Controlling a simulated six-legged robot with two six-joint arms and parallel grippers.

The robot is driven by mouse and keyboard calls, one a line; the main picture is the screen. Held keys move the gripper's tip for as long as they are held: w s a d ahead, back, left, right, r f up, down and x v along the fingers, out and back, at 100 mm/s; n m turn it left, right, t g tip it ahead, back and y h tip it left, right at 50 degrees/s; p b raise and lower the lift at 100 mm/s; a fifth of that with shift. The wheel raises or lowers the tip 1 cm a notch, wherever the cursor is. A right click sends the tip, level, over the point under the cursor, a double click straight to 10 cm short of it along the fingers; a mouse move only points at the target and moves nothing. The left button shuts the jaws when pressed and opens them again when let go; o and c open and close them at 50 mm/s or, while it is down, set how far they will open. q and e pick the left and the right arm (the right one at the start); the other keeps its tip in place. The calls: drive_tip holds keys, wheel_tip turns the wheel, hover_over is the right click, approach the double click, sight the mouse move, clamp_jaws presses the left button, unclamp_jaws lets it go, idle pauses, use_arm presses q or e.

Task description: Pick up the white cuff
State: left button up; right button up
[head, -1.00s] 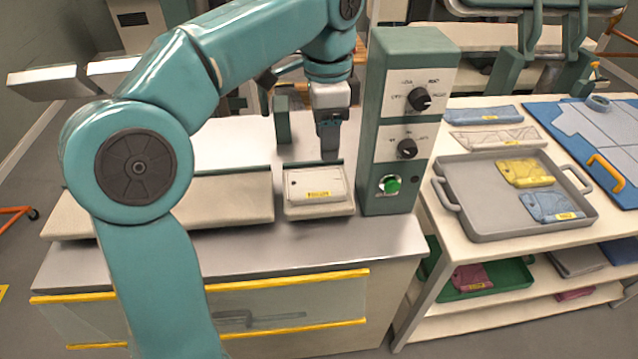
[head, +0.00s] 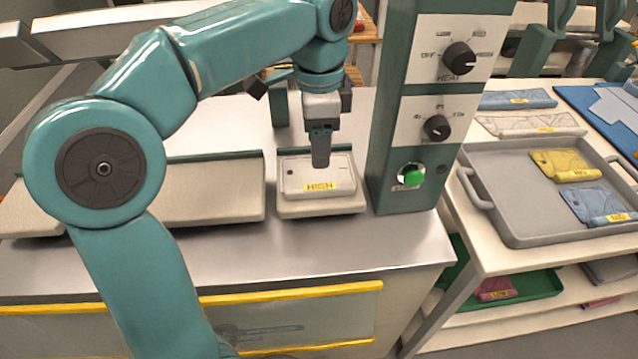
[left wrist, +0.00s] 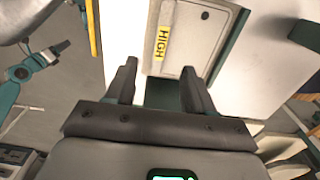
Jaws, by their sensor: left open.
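A flat white cuff (head: 337,184) with a yellow "HIGH" label lies on the small pale press pad (head: 318,209), beside the green control box. The left wrist view shows the same cuff (left wrist: 200,30), just beyond the fingertips. My left gripper (head: 320,162) points down over the cuff's far part. In the left wrist view its two fingers (left wrist: 160,75) are apart with nothing between them. I cannot tell whether the fingertips touch the cuff. My right gripper is not in view.
The control box (head: 435,110) with two knobs and a green button stands close right of the pad. A longer pad (head: 215,190) is to the left. On the right table, a grey tray (head: 478,190) holds yellow and blue pieces; a patterned white piece (head: 530,124) lies behind it.

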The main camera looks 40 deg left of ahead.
use_arm(q)
hover_over(319, 187)
wheel_tip(319, 187, down, 5)
drive_tip(key=shift+s+d+r+b, duration=0.1)
drive_tip(key=shift+r+b, duration=0.1)
drive_tip(key=shift+b, duration=0.2)
drive_tip(key=shift+d+f, duration=0.1)
drive_tip(key=shift+f, duration=0.05)
drive_tip(key=f+b, duration=0.1)
drive_tip(key=f, duration=0.4)
drive_tip(key=shift+w+f, duration=0.1)
drive_tip(key=shift+w, duration=0.1)
drive_tip(key=shift+s+a, duration=0.1)
drive_tip(key=shift+a, duration=0.1)
clamp_jaws()
